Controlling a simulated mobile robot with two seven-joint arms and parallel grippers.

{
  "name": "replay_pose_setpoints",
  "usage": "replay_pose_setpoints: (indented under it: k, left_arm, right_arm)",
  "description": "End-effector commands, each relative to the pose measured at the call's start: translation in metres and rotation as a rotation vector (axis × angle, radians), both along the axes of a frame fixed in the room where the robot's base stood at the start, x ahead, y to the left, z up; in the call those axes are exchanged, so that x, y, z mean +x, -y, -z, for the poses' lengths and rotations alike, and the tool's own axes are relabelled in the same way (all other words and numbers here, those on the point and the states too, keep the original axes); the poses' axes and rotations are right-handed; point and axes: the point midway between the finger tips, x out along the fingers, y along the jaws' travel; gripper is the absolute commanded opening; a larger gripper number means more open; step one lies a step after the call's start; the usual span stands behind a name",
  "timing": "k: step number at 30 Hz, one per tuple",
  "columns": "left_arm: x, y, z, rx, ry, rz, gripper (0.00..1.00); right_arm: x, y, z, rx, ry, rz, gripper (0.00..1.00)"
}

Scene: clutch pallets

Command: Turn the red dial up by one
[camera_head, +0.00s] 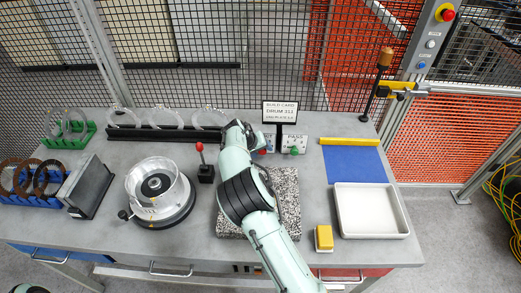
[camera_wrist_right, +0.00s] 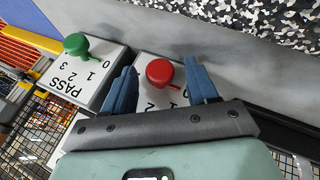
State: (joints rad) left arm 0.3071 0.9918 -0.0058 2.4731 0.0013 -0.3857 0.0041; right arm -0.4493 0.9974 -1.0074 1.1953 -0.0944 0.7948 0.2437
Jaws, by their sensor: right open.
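The red dial (camera_wrist_right: 160,72) is a round knob on a white box (camera_wrist_right: 150,100) with printed numbers, partly covered by my gripper. Its short pointer end is toward the lower right in the right wrist view, near a digit that looks like 0. My right gripper (camera_wrist_right: 159,68) is open, with one blue finger on each side of the dial. I cannot tell whether the fingers touch it. In the head view a small part of the red dial (camera_head: 262,152) shows beside my right arm, which hides most of that gripper. My left gripper is not in view.
A green dial (camera_wrist_right: 76,44) on a box marked PASS (camera_wrist_right: 75,80) stands close beside. A sign (camera_head: 280,111) stands behind. A speckled slab (camera_head: 288,195), red-knobbed lever (camera_head: 205,170), metal drum (camera_head: 157,190), yellow block (camera_head: 324,238) and white tray (camera_head: 370,212) are on the table.

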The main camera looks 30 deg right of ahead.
Motion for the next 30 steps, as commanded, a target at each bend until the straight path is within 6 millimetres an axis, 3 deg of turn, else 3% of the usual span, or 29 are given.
replay_pose_setpoints:
  k: [2, 3, 6, 8, 20, 30]
  left_arm:
    - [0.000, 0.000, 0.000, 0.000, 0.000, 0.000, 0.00]
    - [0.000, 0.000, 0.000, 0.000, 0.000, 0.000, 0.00]
    - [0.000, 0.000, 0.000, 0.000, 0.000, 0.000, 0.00]
    - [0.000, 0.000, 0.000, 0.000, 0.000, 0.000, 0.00]
    - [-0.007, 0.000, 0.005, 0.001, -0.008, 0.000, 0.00]
    - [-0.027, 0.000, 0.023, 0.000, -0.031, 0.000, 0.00]
  right_arm:
    - [0.000, 0.000, 0.000, 0.000, 0.000, 0.000, 0.58]
    - [0.000, 0.000, 0.000, 0.000, 0.000, 0.000, 0.52]
    - [0.000, 0.000, 0.000, 0.000, 0.000, 0.000, 0.19]
    - [0.000, 0.000, 0.000, 0.000, 0.000, 0.000, 0.02]
    - [-0.002, 0.002, 0.000, 0.058, 0.037, 0.003, 0.03]
    - [-0.005, 0.007, 0.000, 0.269, 0.169, 0.005, 0.03]
